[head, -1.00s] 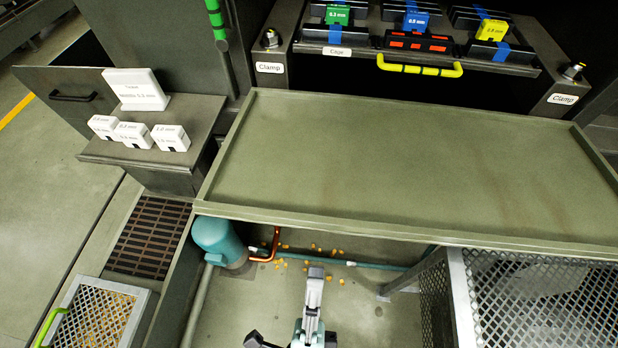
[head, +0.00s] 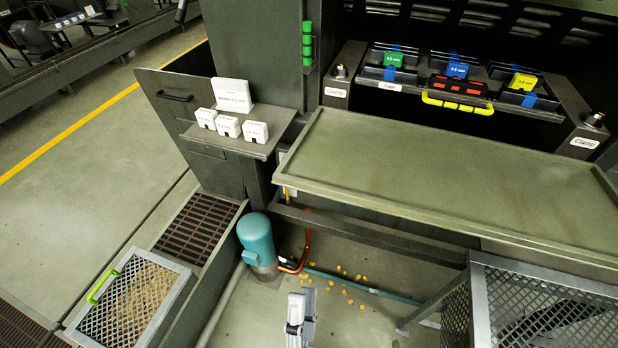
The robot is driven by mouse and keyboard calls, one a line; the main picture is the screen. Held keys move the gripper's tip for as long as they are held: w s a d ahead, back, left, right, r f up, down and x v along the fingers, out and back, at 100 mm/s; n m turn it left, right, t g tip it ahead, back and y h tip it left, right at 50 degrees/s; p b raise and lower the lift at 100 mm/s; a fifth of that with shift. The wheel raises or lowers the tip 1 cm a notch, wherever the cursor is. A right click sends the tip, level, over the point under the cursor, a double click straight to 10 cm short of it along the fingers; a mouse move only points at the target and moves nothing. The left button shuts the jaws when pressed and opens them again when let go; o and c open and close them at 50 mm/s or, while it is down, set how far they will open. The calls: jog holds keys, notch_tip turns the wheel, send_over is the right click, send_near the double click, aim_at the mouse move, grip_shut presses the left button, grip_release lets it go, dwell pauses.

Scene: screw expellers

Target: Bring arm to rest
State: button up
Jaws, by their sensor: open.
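My gripper (head: 301,312) shows at the bottom centre of the head view, pale grey and seen from above. It is open and nothing shows in it. It is over the floor in front of the green tray table (head: 440,175), apart from it. Most of my arm is out of the picture below.
A teal cylinder (head: 257,241) and a pipe (head: 350,283) stand under the table, with yellow bits on the floor. A mesh-topped box (head: 130,300) is at left, a mesh-sided frame (head: 545,310) at right. White blocks (head: 228,126) sit on a side shelf. The tray is bare.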

jog(key=w+a+r+n+g+y+p, duration=0.6)
jog(key=r+n, duration=0.3)
jog(key=n, duration=0.3)
jog(key=d+r+n+g+h+p, duration=0.3)
jog(key=d+r+g+h+p, duration=0.15)
jog(key=d+p, duration=0.25)
notch_tip(320, 180, up, 36)
jog(key=p, duration=3.7)
jog(key=shift+s, duration=0.45)
